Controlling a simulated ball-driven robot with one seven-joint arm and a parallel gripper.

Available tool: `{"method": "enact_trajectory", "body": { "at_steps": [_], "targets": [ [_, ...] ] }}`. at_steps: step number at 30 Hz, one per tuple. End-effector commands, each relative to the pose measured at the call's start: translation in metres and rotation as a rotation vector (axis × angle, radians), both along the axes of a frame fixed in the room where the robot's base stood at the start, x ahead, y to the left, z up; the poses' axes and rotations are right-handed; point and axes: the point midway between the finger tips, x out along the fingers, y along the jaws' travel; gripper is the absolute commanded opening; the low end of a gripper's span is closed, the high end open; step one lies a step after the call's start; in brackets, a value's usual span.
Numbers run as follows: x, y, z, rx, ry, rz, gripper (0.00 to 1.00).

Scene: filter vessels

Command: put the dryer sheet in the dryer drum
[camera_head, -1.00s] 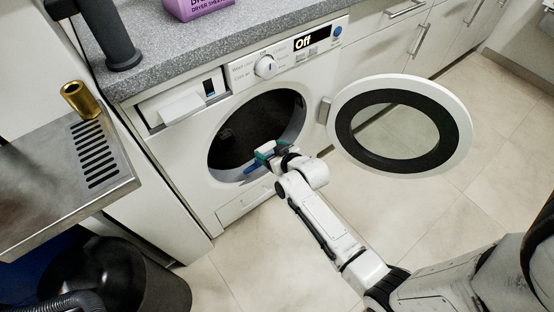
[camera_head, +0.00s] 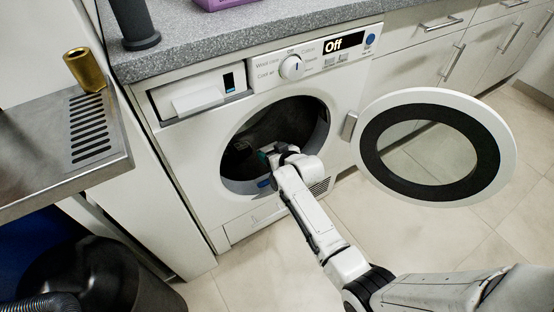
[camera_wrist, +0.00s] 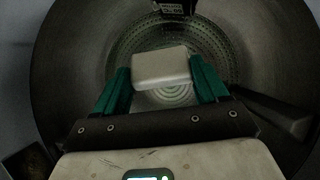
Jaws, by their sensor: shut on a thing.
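The dryer (camera_head: 190,150) has its round door (camera_head: 378,150) swung open to the right. My gripper (camera_head: 264,160) reaches into the mouth of the dark drum (camera_head: 285,122), and my wrist hides most of it in the head view. In the wrist view my gripper (camera_wrist: 161,80) has its green fingers on both sides of a pale, block-like thing, the dryer sheet (camera_wrist: 161,67), and is shut on it. The perforated metal drum wall (camera_wrist: 225,50) surrounds it, and the ringed back of the drum lies beyond.
A dark fin (camera_wrist: 270,108) juts from the drum wall at the right in the wrist view. A purple box (camera_head: 222,3) stands on the grey counter (camera_head: 200,45). The display (camera_head: 344,41) reads Off. A metal tray (camera_head: 110,165) is at the left.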

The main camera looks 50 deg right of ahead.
Motion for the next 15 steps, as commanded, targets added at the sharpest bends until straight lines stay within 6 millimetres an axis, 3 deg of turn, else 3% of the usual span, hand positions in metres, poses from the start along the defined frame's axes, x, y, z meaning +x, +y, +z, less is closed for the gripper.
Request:
{"method": "enact_trajectory", "body": {
  "at_steps": [15],
  "targets": [
    [0.05,-0.014,-0.029,0.0,-0.002,0.0,0.4]
  ]
}}
